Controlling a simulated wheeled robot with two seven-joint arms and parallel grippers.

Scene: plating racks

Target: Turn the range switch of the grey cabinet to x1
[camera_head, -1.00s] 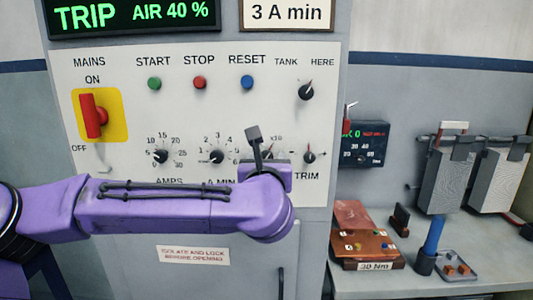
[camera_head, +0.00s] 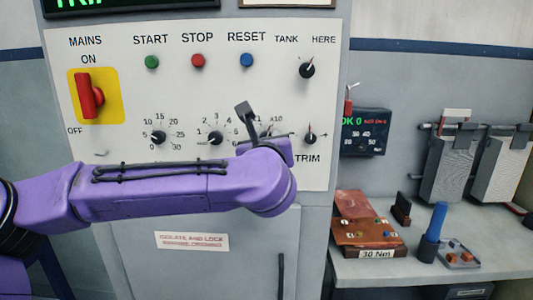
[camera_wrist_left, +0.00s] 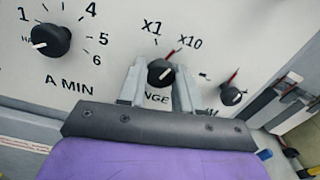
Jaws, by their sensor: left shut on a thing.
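The fingers cover part of the RANGE label. In the head view my purple left arm hides most of the switch. My right gripper is not in view.
The A MIN knob (camera_wrist_left: 50,40) is left of the switch and the TRIM knob (camera_wrist_left: 232,95) is close on its right. The red mains handle (camera_head: 89,95) is far left. A bench (camera_head: 430,262) with a brown box and small parts stands at the right.

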